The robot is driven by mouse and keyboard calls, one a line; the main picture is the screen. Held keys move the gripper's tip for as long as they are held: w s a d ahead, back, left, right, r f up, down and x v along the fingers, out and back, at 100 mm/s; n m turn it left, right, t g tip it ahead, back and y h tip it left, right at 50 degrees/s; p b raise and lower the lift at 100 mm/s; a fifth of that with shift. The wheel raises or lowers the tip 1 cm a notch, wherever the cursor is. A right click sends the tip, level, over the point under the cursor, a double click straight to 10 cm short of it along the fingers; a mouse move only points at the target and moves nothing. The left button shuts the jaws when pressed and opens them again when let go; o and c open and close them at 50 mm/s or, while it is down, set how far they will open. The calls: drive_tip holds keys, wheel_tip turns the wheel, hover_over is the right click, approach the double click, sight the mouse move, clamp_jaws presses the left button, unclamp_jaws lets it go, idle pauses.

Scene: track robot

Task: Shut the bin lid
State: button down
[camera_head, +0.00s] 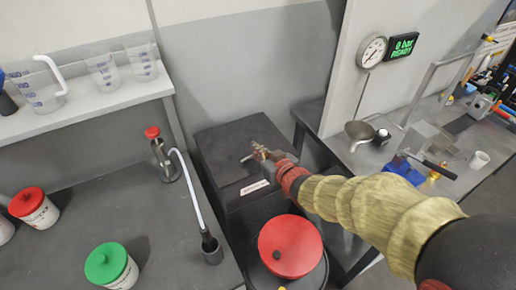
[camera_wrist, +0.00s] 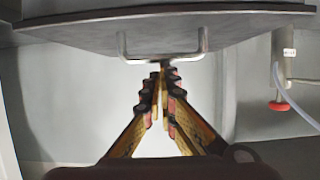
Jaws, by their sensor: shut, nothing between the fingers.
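The black bin (camera_head: 235,208) stands between the two counters, with a white label on its front. Its dark lid (camera_head: 222,140) covers the top in the head view; I cannot tell whether it is fully down. A metal handle sits on the lid. In the wrist view the lid (camera_wrist: 80,36) is a dark panel across the top, with the U-shaped handle (camera_wrist: 128,50) along its edge. My gripper (camera_head: 262,155) is shut and empty, with its fingertips at the middle of the handle; the wrist view shows the gripper (camera_wrist: 163,68) there too. I cannot tell whether they touch.
A red-lidded round container (camera_head: 290,246) stands just in front of the bin, below my arm. A tap (camera_head: 192,190) and lidded tubs, one green (camera_head: 106,262), are on the left counter. The right bench (camera_head: 440,170) holds a bowl and tools.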

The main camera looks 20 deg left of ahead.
drive_tip(key=shift+s+d+f, duration=0.1)
drive_tip(key=shift+f, duration=0.3)
wheel_tip(320, 180, up, 4)
drive_tip(key=w+a+p, duration=0.2)
drive_tip(key=f+p+v, duration=0.1)
drive_tip(key=p+v, duration=0.1)
drive_tip(key=v, duration=0.8)
drive_tip(key=shift+s+d+p, duration=0.2)
drive_tip(key=shift+s+p, duration=0.15)
drive_tip(key=shift+p, duration=0.05)
